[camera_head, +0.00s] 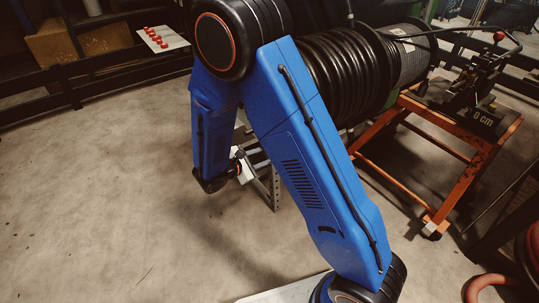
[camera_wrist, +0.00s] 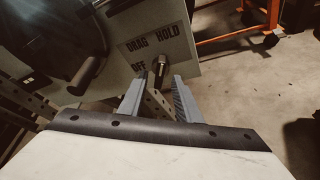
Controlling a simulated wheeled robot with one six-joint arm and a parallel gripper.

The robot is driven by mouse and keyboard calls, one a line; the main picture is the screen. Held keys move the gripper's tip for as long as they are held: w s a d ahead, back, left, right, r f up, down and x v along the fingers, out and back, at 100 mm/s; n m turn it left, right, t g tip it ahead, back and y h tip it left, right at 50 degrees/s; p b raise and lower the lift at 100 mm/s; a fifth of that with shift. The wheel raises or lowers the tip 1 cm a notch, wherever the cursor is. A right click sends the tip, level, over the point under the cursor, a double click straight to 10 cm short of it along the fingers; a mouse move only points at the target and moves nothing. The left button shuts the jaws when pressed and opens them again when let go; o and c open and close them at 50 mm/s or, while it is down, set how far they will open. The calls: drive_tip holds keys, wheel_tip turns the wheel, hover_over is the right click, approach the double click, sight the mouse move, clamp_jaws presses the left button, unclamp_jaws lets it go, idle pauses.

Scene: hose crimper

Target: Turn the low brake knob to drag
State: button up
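In the wrist view, the dark brake knob (camera_wrist: 161,66) stands out from a pale panel (camera_wrist: 185,50) marked DRAG, HOLD and OFF. DRAG is upper left of the knob, HOLD upper right, OFF lower left. Which mark the knob points at cannot be told. My gripper (camera_wrist: 161,80) is open, its two grey fingers apart with the knob between or just beyond their tips. Whether they touch it is unclear. In the head view, my gripper (camera_head: 241,166) is low beside a grey metal frame (camera_head: 270,185), and the knob cannot be made out.
A large black hose reel (camera_head: 345,75) stands behind my arm. To its right is an orange stand (camera_head: 468,150) carrying a dark machine. A dark rail (camera_head: 75,85) runs at the left, with a white plate of red caps (camera_head: 160,39) beyond. The floor at lower left is clear.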

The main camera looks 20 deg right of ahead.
drive_tip(key=shift+x, duration=1.6)
drive_tip(key=shift+c, duration=0.5)
drive_tip(key=c, duration=0.6)
drive_tip(key=n+g, duration=0.1)
drive_tip(key=n, duration=0.1)
drive_tip(key=n+g+h, duration=0.1)
drive_tip(key=n+g, duration=0.1)
drive_tip(key=n, duration=0.1)
drive_tip(key=n+g, duration=0.2)
drive_tip(key=shift+w+a+n+h, duration=0.15)
drive_tip(key=shift+w+n+h, duration=0.15)
drive_tip(key=shift+w+n, duration=0.1)
drive_tip(key=shift+g, duration=0.4)
